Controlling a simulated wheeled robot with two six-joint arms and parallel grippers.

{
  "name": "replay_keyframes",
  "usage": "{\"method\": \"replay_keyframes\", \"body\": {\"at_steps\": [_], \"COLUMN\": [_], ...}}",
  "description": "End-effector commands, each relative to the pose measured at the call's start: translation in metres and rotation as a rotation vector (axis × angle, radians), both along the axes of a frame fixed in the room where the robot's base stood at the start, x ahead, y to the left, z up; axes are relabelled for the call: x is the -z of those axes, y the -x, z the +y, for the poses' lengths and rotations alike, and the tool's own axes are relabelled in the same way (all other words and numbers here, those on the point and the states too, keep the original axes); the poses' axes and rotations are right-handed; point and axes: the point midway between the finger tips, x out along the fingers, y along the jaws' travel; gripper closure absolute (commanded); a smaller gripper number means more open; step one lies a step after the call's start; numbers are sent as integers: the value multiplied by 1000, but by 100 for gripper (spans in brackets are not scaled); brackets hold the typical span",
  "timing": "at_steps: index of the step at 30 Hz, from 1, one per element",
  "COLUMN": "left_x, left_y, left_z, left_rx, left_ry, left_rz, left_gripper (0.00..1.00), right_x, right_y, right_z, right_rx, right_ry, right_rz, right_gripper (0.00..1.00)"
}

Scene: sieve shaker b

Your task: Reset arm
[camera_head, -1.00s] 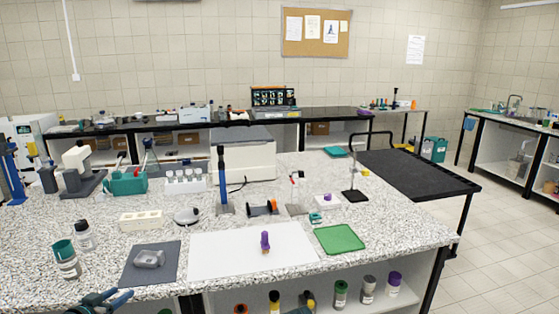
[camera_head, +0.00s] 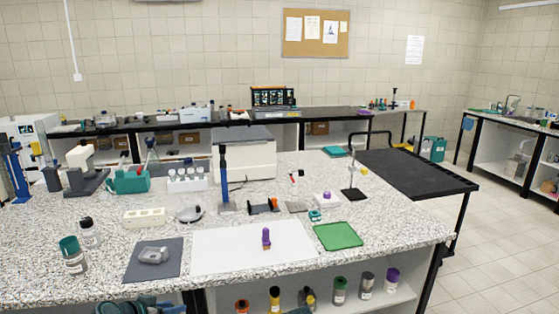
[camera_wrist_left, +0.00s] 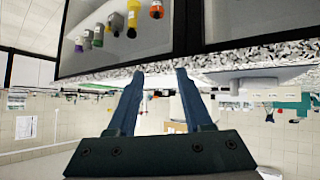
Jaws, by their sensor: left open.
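My left gripper (camera_head: 135,306) shows at the bottom edge of the head view, low in front of the bench's front edge and partly cut off by the frame. In the left wrist view its two blue fingers (camera_wrist_left: 153,98) are apart with nothing between them. That view is upside down, with the bench edge and the shelf bottles beyond the fingertips.
The speckled bench (camera_head: 60,215) holds a grey mat (camera_head: 135,270) with a grey object (camera_head: 154,255), a white sheet (camera_head: 215,260) with a purple item (camera_head: 266,238), a green tray (camera_head: 338,237) and a teal-capped jar (camera_head: 73,258). Several bottles stand on the shelf below.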

Motion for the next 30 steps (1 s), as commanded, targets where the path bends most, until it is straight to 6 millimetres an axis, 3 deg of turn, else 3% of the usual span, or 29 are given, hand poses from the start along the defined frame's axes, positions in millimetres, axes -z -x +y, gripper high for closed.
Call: {"method": "replay_keyframes", "body": {"at_steps": [5, 9, 15, 21, 30], "left_x": [24, 46, 66, 71, 68], "left_y": [15, 43, 94, 135, 156], "left_z": [-78, -141, -202, -230, -240], "left_rx": [111, 175, 178, 102, 23], "left_ry": [-4, -54, -205, -380, -495], "left_rz": [197, 406, 668, 814, 864], "left_gripper": [49, 49, 49, 49, 49], "right_x": [-5, -8, -13, -16, -18], "right_y": [0, 0, 0, 0, 0], "right_z": [0, 0, 0, 0, 0], "right_rx": [0, 0, 0, 0, 0], "right_ry": [0, 0, 0, 0, 0], "right_rz": [0, 0, 0, 0, 0], "right_gripper": [32, 32, 32, 32, 32]}}
